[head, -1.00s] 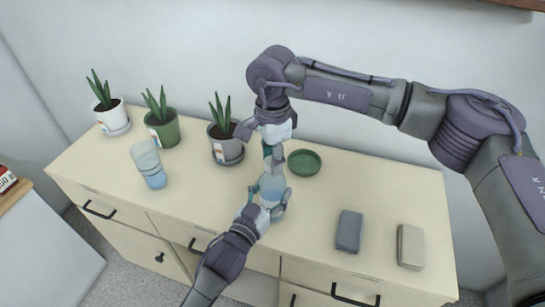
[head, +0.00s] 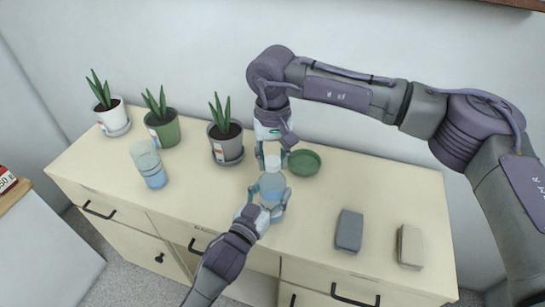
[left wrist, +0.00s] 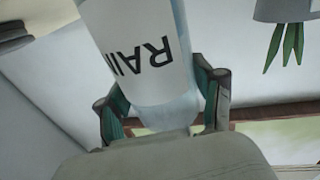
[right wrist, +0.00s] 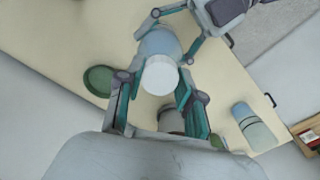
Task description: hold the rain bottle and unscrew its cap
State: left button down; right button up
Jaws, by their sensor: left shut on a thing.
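The rain bottle (head: 272,187) is light blue and stands upright near the middle of the cabinet top. Its white label (left wrist: 135,45) with dark letters shows upside down in the left wrist view. My left gripper (head: 263,203) is shut on the bottle's body from the front. The white cap (right wrist: 161,76) sits on top of the bottle. My right gripper (right wrist: 155,85) is above it, pointing down, with its fingers spread on either side of the cap and a gap visible. Its fingers (head: 272,156) also show above the cap in the head view.
A green saucer (head: 304,163) lies just right of the bottle. Behind left stand potted plants in grey (head: 225,148), green (head: 165,132) and white pots (head: 110,117). A blue-and-clear container (head: 149,165) stands at left. Dark grey (head: 349,230) and beige blocks (head: 410,246) lie at right.

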jog(key=o, duration=0.4)
jog(key=shift+o, duration=0.2)
